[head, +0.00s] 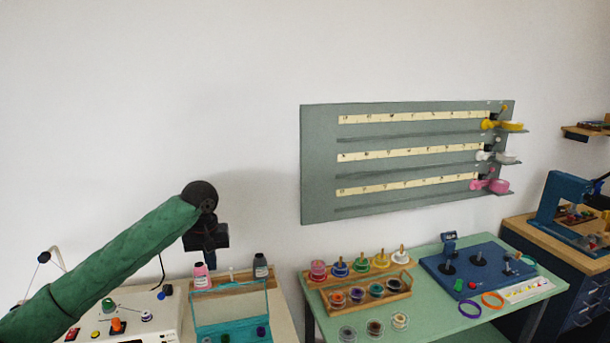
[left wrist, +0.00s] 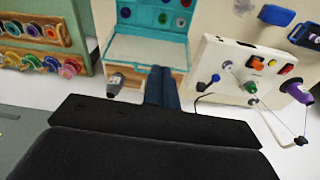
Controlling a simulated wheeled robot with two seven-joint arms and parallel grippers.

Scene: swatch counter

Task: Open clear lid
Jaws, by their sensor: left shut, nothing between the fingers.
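The clear lid (head: 232,304) has a teal frame and belongs to a teal box (head: 235,332) at the bottom of the head view. The lid stands raised at the box's wall side, tilted up. In the left wrist view, the clear lid (left wrist: 148,50) lies on the near side of the box's compartments (left wrist: 160,14), which hold round coloured pieces and look uncovered. My left gripper (head: 208,246) is above and behind the lid, near the wall. Its fingers (left wrist: 162,86) are together and empty, apart from the lid as far as I can tell. My right gripper is not in view.
A wooden rack with a pink bottle (head: 201,276) and a dark-capped bottle (head: 261,266) stands behind the lid. A white device (head: 130,315) with knobs is on the left. A green table (head: 430,322) with jars is on the right. A grey wall board (head: 400,135) hangs above.

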